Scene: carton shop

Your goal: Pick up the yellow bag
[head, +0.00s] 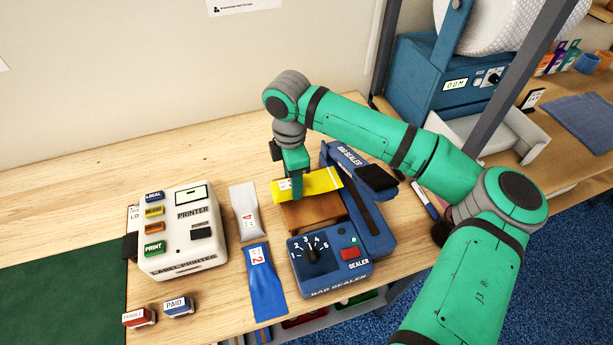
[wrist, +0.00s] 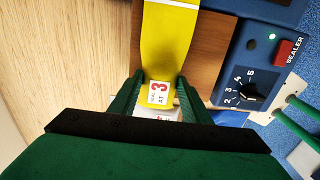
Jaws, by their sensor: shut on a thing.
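The yellow bag (head: 316,182) is at the wooden bed of the bag sealer, stretched to the right toward the sealing bar. It carries a white label with a red 3, which shows in the wrist view (wrist: 165,45). My gripper (head: 294,190) is shut on the label end of the bag, with one finger on each side in the wrist view (wrist: 160,100). Whether the bag touches the wooden bed is hard to tell. The blue bag sealer (head: 330,263) has a dial and a red button at its front.
A white bag (head: 244,211) and a blue bag (head: 266,285) lie left of the sealer. The label printer (head: 180,262) stands further left, with two stamps (head: 178,306) in front. The wooden table behind the printer is clear. A metal post (head: 520,75) rises at the right.

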